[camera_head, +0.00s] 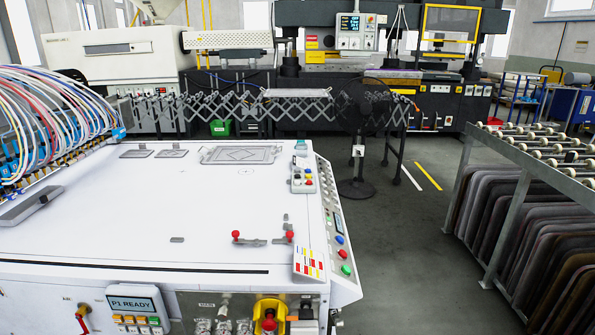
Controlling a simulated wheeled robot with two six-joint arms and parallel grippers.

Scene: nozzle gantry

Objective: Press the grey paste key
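A white machine table (130,215) fills the left and front. On its front face, at the lower left, a small display (137,303) reads "P1 READY". A row of small coloured keys (136,320) sits under the display; some look orange or yellow and some green. They are too small to read, and I cannot tell a grey paste key among them. A slanted side panel (338,235) carries blue, red and green round buttons. A small box with buttons (302,180) sits on the table's right edge. Neither of my grippers is in view.
Red-knobbed levers (262,238) stand on the table top. A yellow fitting with a red knob (269,312) is on the front face. Many coloured hoses (45,110) rise at the left. A black fan (360,130) stands behind. A roller rack (525,170) is at the right; grey floor lies between.

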